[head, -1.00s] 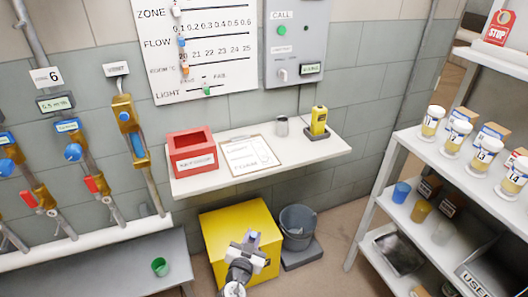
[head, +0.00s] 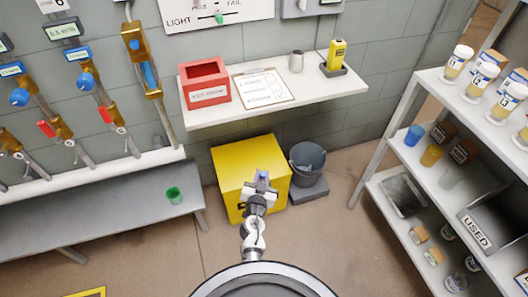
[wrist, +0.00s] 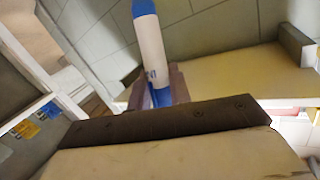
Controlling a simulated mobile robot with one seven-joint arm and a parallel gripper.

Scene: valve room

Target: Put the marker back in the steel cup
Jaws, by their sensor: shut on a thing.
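The marker (wrist: 149,42) is white with blue ends. In the wrist view it stands between the fingers of my gripper (wrist: 160,84), which are shut on it near its lower blue part. In the head view my gripper (head: 262,187) is in front of the yellow box, below and in front of the wall shelf; a small blue bit of the marker shows at its tip. The steel cup (head: 296,61) stands upright on the wall shelf (head: 310,98), between the clipboard and the yellow device. The cup's inside is too small to make out. My gripper is well apart from the cup.
On the wall shelf, a red box (head: 205,82) and a clipboard (head: 264,88) are left of the cup; a yellow device (head: 336,56) is right. A yellow box (head: 228,172) and grey bucket (head: 307,160) stand below. A rack (head: 400,172) with jars is at right.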

